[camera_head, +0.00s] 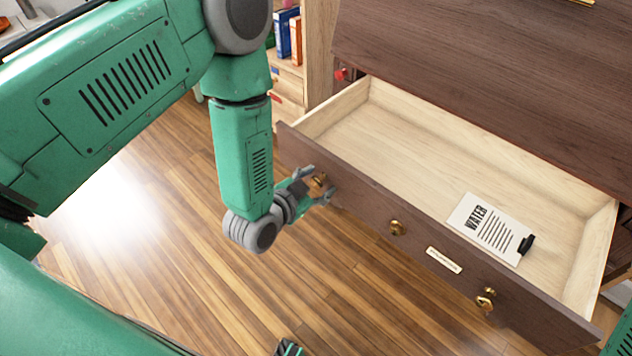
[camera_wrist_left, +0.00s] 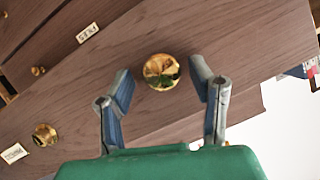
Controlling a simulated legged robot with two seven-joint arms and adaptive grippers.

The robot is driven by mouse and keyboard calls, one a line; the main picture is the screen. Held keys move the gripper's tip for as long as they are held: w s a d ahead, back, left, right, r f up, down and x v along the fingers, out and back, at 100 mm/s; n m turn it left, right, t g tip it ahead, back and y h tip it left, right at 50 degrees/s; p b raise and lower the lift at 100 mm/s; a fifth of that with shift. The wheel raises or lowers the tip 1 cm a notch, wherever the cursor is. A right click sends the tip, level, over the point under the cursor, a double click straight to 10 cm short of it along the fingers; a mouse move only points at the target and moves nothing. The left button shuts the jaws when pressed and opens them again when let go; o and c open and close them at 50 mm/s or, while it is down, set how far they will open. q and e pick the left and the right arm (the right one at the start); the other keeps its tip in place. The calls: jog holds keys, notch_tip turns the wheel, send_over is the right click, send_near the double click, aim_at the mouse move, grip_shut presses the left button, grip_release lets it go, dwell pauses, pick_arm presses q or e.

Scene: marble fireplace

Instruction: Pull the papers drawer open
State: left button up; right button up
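The open drawer (camera_head: 345,200) has a dark wood front and a pale wooden inside. A white sheet headed "WATER" (camera_head: 488,228) with a black clip lies in it. The front carries brass knobs and a small label (camera_head: 444,260) too small to read. My left gripper (camera_head: 317,187) is at the left brass knob of this front, its fingers on either side. In the left wrist view the brass knob (camera_wrist_left: 161,71) lies between the tips of my left gripper (camera_wrist_left: 160,82), with gaps on both sides. The fingers are open. My right gripper does not show.
The dark cabinet (camera_head: 480,90) rises behind the drawer. A shelf with blue and orange binders (camera_head: 283,32) stands at its left. The wooden floor (camera_head: 200,290) is clear before the drawer. The left wrist view shows another brass knob (camera_wrist_left: 45,134) and small labels.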

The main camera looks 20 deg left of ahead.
pick_arm(q)
jog(key=shift+f, duration=0.2)
jog(key=shift+s+a, duration=0.15)
jog(key=shift+s, duration=0.05)
jog(key=v, duration=1.1)
jog(key=shift+s+r, duration=0.2)
jog(key=s+a+f+n+g+y, duration=0.1)
jog(key=s+a+f+n+g, duration=0.2)
jog(key=s, duration=0.6)
jog(key=s+a+f+n+g+y, duration=0.2)
jog(key=s+a+f+g, duration=0.1)
jog(key=s+f+g, duration=0.5)
jog(key=shift+s+a+f+n+g, duration=0.2)
jog(key=shift+s+f+n+g, duration=0.15)
jog(key=shift+g, duration=0.55)
